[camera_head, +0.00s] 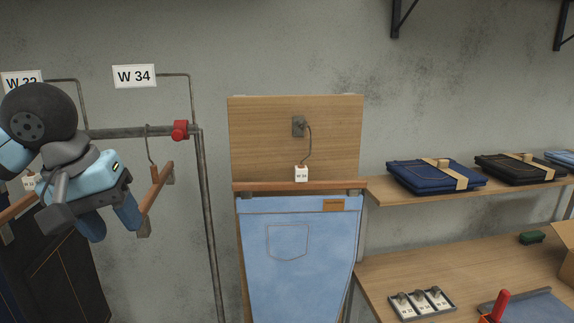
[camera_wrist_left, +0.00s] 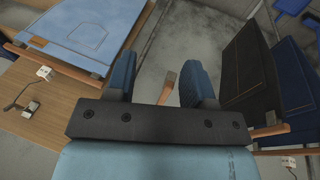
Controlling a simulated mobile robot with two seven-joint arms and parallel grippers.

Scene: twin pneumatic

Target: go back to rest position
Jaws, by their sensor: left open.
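My left gripper (camera_head: 110,222) is in the left of the head view, in front of the clothes rail. Its two blue fingers are apart with nothing held between them, as the left wrist view (camera_wrist_left: 160,78) also shows. An empty wooden hanger (camera_head: 156,193) hangs on the rail just right of the gripper. In the left wrist view, the end of a wooden hanger (camera_wrist_left: 168,82) shows between and beyond the fingers. Light blue jeans (camera_head: 298,250) hang from a wooden hanger on the wooden board (camera_head: 290,140), clear of the gripper. My right gripper is not in view.
The metal rail (camera_head: 140,132) has a red end piece (camera_head: 180,130) and W 34 sign (camera_head: 134,76). Dark trousers (camera_head: 65,270) hang behind my arm. Right, a shelf holds folded jeans (camera_head: 436,175); the bench below holds a tag tray (camera_head: 422,304).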

